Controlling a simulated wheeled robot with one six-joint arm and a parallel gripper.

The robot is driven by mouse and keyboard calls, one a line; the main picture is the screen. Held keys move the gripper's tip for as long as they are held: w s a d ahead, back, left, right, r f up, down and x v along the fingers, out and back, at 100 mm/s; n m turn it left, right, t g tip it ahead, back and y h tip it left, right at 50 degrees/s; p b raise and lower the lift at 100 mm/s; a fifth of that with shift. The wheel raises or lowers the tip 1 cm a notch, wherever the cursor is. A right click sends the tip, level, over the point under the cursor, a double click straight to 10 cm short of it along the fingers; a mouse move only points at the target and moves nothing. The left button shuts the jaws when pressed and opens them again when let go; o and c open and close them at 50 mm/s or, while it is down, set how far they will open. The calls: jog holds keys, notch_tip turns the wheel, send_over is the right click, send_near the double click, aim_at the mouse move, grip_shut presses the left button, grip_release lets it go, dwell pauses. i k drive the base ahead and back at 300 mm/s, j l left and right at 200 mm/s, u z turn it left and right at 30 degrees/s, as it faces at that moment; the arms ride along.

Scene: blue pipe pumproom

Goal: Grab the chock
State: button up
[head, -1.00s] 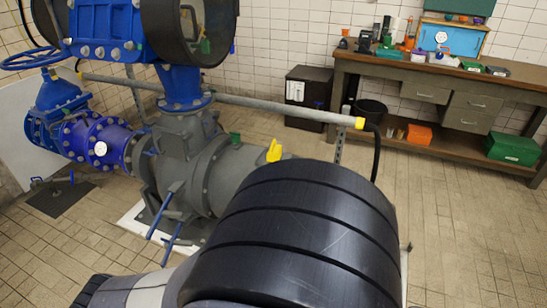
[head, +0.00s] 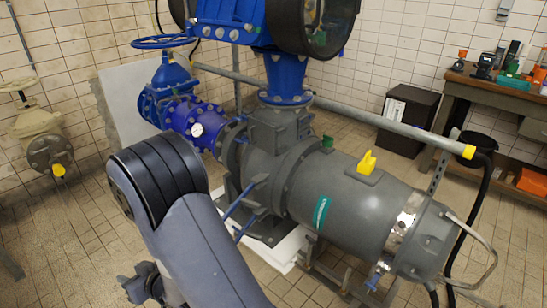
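No object in the head view is clearly recognisable as the chock. A small yellow block (head: 367,162) with an upright part sits on top of the grey pump housing (head: 345,205); I cannot tell whether it is the chock. My arm fills the lower left and middle of the view. A dark jointed piece (head: 145,284) shows beside its lower link and seems to be my gripper, partly hidden behind the arm. Its fingers are not clear, and I see nothing held in it. It is well apart from the yellow block.
Blue valves and pipework (head: 205,125) join the pump. A grey rail (head: 400,128) with a yellow end runs behind it. A workbench (head: 468,90) and black cabinet (head: 408,120) stand at right. A capped pipe (head: 48,150) is at left. Tiled floor is open at lower left.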

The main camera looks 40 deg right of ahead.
aim_at(366, 166)
jog(key=i+l+z, duration=0.15)
jog(key=z, duration=1.65)
jog(key=i+j+z, duration=0.15)
jog(key=z, duration=0.3)
jog(key=i+j+z, duration=0.25)
jog(key=z, duration=0.2)
jog(key=i+j+z, duration=0.25)
jog(key=z, duration=0.2)
jog(key=i+j, duration=0.1)
jog(key=j, duration=0.2)
jog(key=i+j, duration=0.1)
jog(key=j, duration=0.15)
jog(key=i+j+z, duration=0.1)
jog(key=j, duration=0.2)
